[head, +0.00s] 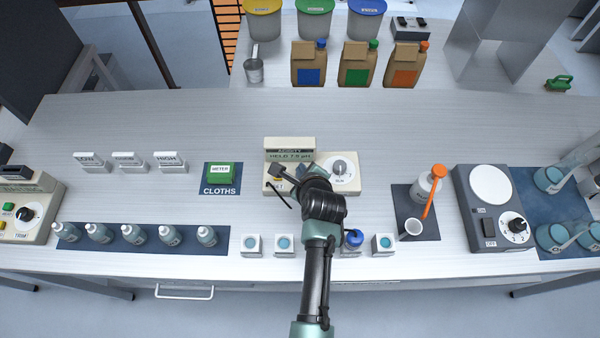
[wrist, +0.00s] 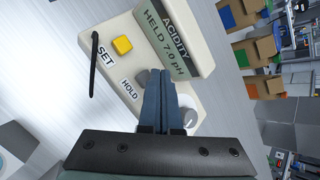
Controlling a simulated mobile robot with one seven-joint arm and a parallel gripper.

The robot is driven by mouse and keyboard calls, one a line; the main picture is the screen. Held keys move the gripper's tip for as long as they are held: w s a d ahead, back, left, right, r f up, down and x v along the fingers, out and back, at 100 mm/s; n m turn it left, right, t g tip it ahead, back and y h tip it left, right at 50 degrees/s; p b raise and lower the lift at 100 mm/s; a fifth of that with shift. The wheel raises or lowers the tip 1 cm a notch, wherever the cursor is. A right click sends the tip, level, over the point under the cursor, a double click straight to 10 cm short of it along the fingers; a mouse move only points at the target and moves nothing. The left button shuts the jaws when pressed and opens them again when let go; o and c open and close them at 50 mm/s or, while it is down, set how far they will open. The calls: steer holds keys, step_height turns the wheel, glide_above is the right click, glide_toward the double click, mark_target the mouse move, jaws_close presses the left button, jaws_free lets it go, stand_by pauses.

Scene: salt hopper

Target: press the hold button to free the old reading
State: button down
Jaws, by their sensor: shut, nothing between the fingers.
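The acidity meter (head: 275,158) is a cream box at the middle of the bench, partly hidden by my arm. In the wrist view its display (wrist: 160,40) reads HELD 7.0 pH. A yellow button (wrist: 122,45) sits by the SET label. A grey button (wrist: 142,78) sits by the HOLD label, partly behind my fingers. My gripper (wrist: 159,72) is shut and empty, its blue-grey fingertips over the meter's face right beside the grey button. I cannot tell whether they touch it. A grey knob (wrist: 190,118) lies partly behind the fingers.
A thin black rod (wrist: 94,65) stands by the meter's SET side. A green box (head: 221,173) on the cloths mat is left of the meter. Small white holders (head: 284,245) line the front edge. A bottle (head: 424,187) and a scale (head: 490,240) are to the right.

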steer(key=shift+f, duration=0.15)
steer(key=shift+f, duration=0.3)
steer(key=shift+f+b, duration=0.55)
steer(key=shift+f, duration=0.05)
stand_by(0.9)
steer(key=shift+r, duration=0.15)
steer(key=shift+r+p, duration=0.85)
steer(key=shift+p, duration=0.2)
step_height(320, 180, up, 5)
steer(key=p, duration=0.5)
